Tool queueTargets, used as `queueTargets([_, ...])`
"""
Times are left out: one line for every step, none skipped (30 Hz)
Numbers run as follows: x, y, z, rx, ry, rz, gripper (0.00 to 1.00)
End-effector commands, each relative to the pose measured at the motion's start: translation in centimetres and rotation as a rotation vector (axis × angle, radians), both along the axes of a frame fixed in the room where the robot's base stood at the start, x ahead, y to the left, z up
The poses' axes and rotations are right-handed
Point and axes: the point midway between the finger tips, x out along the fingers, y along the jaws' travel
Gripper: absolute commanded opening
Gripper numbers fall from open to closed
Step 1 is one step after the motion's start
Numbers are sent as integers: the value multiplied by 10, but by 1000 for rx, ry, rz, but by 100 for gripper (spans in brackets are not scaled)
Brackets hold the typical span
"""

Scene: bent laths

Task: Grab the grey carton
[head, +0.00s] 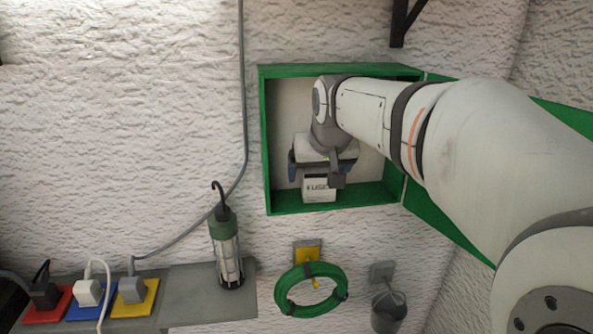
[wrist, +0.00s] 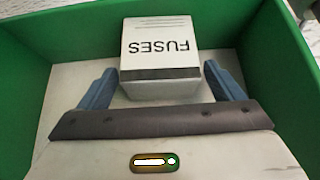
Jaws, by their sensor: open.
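The grey carton (head: 319,189) is a small pale box marked "FUSES". It stands on the floor of a green wall cabinet (head: 266,140) whose door is open to the right. In the wrist view the carton (wrist: 161,65) is straight ahead, with its lettering upside down. My gripper (wrist: 168,88) is open, with one blue finger on each side of the carton's near end. Small gaps show between the fingers and the carton, and the jaws hold nothing. In the head view my gripper (head: 321,172) hides the top of the carton.
The green cabinet walls (wrist: 40,60) rise close on both sides of my gripper. Below the cabinet are a coiled green hose (head: 311,290) and a grey bucket (head: 388,311). A work lamp (head: 227,250) stands on a shelf (head: 185,285) at the left, beside several plugs.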

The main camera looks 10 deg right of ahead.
Motion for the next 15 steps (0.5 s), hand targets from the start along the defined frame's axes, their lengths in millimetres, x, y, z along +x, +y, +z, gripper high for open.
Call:
queueTargets([0,0,0,0,0,0,87])
queueTargets([0,0,0,0,0,0,87])
queueTargets([0,0,0,0,0,0,87])
queueTargets([0,0,0,-1,0,1,87])
queueTargets([0,0,0,-1,0,1,85])
queueTargets([0,0,0,-1,0,1,82])
queueTargets([0,0,0,-1,0,1,79])
queueTargets([0,0,0,-1,0,1,77])
queueTargets([0,1,0,-1,0,1,74])
queueTargets([0,1,0,-1,0,1,71])
queueTargets([0,1,0,-1,0,1,69])
queueTargets([0,1,0,-1,0,1,65])
queueTargets([0,1,0,-1,0,1,63])
queueTargets([0,1,0,-1,0,1,60])
queueTargets([0,1,0,0,0,1,57])
